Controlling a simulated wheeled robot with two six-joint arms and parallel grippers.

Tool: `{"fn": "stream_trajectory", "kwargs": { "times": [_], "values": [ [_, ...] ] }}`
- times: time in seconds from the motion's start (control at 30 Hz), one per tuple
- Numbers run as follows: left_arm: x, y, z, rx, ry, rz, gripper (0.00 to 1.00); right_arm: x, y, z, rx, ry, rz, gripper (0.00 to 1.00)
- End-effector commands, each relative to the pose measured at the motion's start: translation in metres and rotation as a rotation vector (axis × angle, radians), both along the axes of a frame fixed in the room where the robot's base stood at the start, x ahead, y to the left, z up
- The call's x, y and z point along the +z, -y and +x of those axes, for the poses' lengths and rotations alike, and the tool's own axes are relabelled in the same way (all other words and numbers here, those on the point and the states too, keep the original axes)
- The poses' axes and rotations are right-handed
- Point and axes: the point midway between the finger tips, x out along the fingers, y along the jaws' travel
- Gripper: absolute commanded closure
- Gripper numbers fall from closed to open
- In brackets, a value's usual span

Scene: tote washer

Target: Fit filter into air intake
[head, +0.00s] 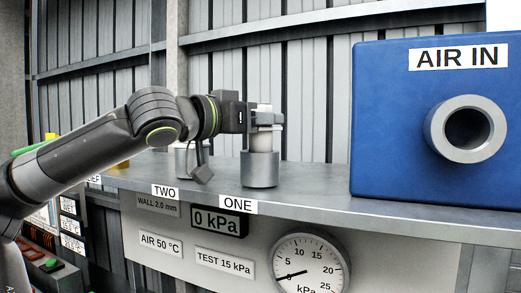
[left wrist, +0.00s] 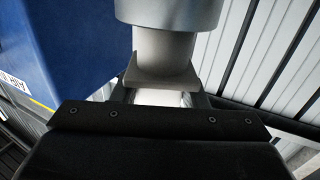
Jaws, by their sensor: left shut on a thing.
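A white cylindrical filter (head: 264,143) stands upright at the grey cup (head: 260,169) labelled ONE on the shelf. Its lower end is hidden in the cup. My left gripper (head: 266,119) is shut on the filter's upper part, above the cup rim. The left wrist view shows the filter (left wrist: 162,48) between the fingers (left wrist: 160,82), with the grey cup (left wrist: 168,12) at the top of the picture. The air intake (head: 438,128) is a grey ring with a dark round opening, on the front of the blue box (head: 390,120) marked AIR IN. My right gripper is out of view.
A second grey cup (head: 183,160), above the TWO label, is partly hidden by my left arm. The shelf (head: 315,180) is clear between cup ONE and the blue box. A pressure gauge (head: 310,264) and a 0 kPa display (head: 217,220) sit below the shelf.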

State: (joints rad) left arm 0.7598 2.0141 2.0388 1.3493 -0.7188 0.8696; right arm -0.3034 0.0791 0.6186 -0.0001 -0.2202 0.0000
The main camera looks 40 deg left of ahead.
Motion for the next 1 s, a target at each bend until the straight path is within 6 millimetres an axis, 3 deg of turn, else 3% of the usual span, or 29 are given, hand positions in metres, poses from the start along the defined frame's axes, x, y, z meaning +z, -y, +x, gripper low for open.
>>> {"fn": "stream_trajectory", "kwargs": {
  "times": [0.33,0.77,0.8,0.93,1.0],
  "values": [
    [-0.036,0.0,0.0,0.0,0.001,-0.001,0.82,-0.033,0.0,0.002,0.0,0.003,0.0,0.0],
    [-0.04,-0.001,0.0,0.001,0.0,0.0,0.82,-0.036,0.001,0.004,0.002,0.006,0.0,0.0],
    [-0.039,-0.001,0.0,0.002,-0.001,0.001,0.58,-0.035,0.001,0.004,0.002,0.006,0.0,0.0],
    [-0.039,-0.001,0.0,0.002,-0.001,0.0,0.41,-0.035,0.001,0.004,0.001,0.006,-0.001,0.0],
    [-0.039,-0.001,0.0,0.001,-0.001,0.0,0.39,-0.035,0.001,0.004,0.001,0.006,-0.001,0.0]
  ]
}}
